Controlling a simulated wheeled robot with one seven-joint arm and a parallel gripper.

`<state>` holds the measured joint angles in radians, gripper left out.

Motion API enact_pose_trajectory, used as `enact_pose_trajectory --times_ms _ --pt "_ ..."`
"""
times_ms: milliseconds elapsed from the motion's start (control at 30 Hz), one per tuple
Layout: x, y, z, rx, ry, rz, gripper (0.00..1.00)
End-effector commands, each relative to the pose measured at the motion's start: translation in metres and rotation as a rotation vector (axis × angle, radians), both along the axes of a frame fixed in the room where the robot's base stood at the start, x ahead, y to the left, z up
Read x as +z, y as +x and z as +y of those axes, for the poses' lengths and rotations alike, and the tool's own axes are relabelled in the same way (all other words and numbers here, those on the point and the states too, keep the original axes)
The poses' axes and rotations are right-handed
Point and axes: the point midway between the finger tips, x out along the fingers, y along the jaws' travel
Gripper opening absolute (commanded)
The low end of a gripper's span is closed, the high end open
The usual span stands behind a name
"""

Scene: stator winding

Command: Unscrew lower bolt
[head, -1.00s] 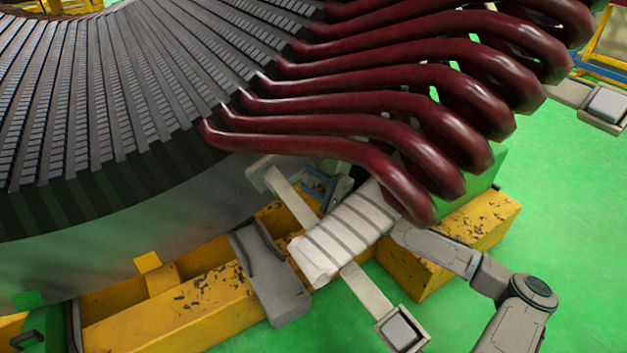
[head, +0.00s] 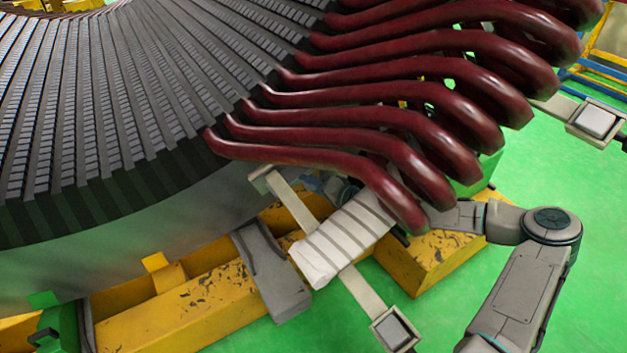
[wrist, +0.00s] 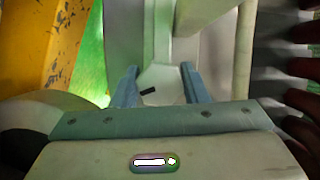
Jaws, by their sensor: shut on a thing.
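In the wrist view, my gripper (wrist: 159,87) has its two blue-grey fingers on either side of a pale, six-sided bolt head (wrist: 165,80), the lower bolt. A short black mark shows near the left finger. The fingers are shut on the bolt, in front of a pale grey bracket. In the head view, my arm reaches in from the right, behind the red coil ends (head: 400,205). A little of my blue gripper (head: 313,184) shows beside the clamp bar; the bolt itself is hidden there.
A white wrapped block (head: 342,240) and a pale clamp bar (head: 362,290) lie below the red coils. The dark slotted stator (head: 130,110) fills the left. Yellow, chipped support beams (head: 190,310) run beneath. Green floor (head: 410,325) is open at the lower right.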

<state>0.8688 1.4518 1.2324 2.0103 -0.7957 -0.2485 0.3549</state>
Motion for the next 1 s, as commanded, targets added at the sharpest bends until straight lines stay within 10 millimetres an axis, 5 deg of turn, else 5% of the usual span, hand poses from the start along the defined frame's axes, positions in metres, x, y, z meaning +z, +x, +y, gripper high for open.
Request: enact_pose_trajectory --times_ms 700,733,800,1000 --pt "0.0006 0.0015 -0.0006 -0.004 -0.061 -0.046 0.18" --pt "0.0006 0.0015 -0.0006 -0.004 -0.061 -0.046 0.46" --pt "0.0005 0.0013 -0.0004 -0.004 -0.061 -0.045 0.62" --pt "0.0000 0.0006 -0.0001 -0.002 -0.061 -0.043 0.62"
